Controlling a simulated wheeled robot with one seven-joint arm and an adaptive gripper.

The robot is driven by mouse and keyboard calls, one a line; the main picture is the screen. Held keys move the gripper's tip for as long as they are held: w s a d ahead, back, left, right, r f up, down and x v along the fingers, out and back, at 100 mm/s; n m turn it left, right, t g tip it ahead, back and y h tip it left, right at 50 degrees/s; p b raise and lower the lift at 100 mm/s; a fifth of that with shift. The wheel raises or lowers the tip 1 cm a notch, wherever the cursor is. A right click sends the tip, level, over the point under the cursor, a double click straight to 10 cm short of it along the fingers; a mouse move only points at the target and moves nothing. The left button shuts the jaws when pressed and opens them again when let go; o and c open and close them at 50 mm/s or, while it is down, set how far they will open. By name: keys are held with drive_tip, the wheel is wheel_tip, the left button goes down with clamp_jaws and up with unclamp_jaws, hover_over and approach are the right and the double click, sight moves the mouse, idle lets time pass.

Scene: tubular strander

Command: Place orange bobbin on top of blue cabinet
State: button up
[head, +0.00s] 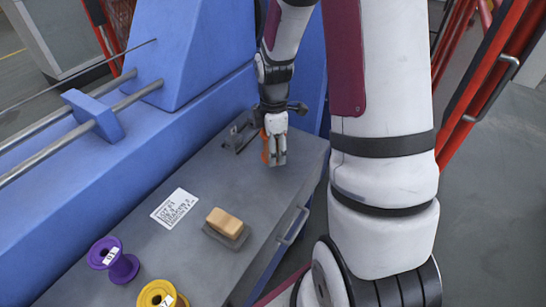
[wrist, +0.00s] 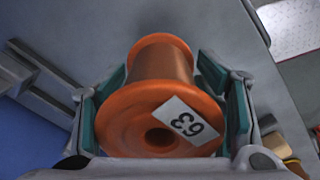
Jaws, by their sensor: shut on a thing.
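The orange bobbin (wrist: 160,105) fills the middle of the wrist view, with a white label reading 63 on its near flange. My gripper (wrist: 165,115) is shut on it, one teal finger pad on each side. In the head view my gripper (head: 274,150) points down over the far end of a grey worktop, and only a sliver of the orange bobbin (head: 265,148) shows beside the fingers. I cannot tell whether the bobbin touches the worktop. A tall blue housing (head: 205,50) stands behind to the left; I cannot tell whether it is the blue cabinet.
The grey worktop (head: 195,260) bears a purple bobbin (head: 115,260), a yellow bobbin (head: 157,294), a paper label (head: 175,208) and a tan-topped block (head: 226,226). A dark bracket (head: 238,135) lies near my gripper. Red railings (head: 490,90) stand at right.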

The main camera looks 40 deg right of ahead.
wheel_tip(320, 180, down, 4)
drive_tip(key=shift+r+b, duration=0.25)
drive_tip(key=shift+b, duration=0.25)
drive_tip(key=o, duration=1.8)
